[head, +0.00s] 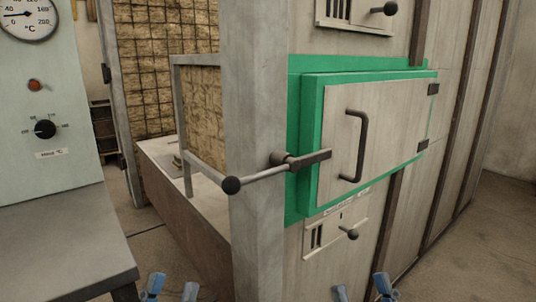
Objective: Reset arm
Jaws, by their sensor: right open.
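My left gripper (172,290) shows only its two blue-grey fingertips at the bottom edge, left of centre. They stand apart with nothing between them. My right gripper (362,291) shows at the bottom edge, right of centre. Its fingertips are spread and empty. Both grippers are low in front of the furnace and appear to touch nothing. The rest of both arms is out of view. A furnace door (375,120) in a green frame (312,150) is shut, with a dark latch bar (308,159) across its left edge.
A long lever with a black ball (231,185) sticks out left from the latch. A dark handle (359,145) is on the door. A grey cabinet with a ledge (60,235) stands at left. Brick walls (165,70) are behind. Floor (180,260) shows between ledge and furnace.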

